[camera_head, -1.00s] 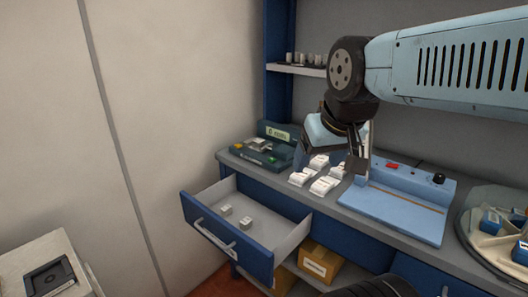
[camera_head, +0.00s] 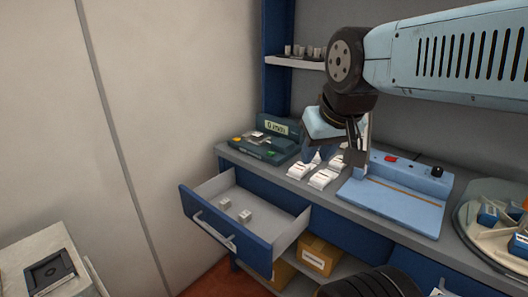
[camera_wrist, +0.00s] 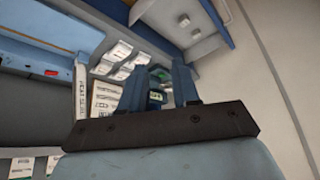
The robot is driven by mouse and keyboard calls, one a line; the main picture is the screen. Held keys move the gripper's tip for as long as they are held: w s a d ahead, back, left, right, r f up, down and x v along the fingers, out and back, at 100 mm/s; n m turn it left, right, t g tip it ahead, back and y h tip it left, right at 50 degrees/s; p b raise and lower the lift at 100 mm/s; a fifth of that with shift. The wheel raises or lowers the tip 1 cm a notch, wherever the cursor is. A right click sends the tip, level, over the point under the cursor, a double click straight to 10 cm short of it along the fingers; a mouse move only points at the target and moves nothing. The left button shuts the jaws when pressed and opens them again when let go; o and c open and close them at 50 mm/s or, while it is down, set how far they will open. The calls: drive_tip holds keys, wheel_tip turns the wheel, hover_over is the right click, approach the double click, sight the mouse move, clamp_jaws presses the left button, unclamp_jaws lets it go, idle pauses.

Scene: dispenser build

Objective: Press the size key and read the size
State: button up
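A dark green measuring device (camera_head: 262,140) stands at the left end of the worktop. Its lit display (camera_head: 277,127) seems to read "0 mm", though the text is small. A green key (camera_head: 270,153) is on its front right, with an orange-red key (camera_head: 237,140) on its left; I cannot read their labels. My gripper (camera_head: 333,158) is over the worktop to the right of the device, apart from it.
White labelled packets (camera_head: 322,179) lie below my gripper. A blue sealer (camera_head: 395,195) stands to their right, then a round tray (camera_head: 467,222) with blue boxes. An open drawer (camera_head: 228,240) holding small white boxes juts out below the device.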

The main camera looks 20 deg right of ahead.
clamp_jaws()
idle(1.1)
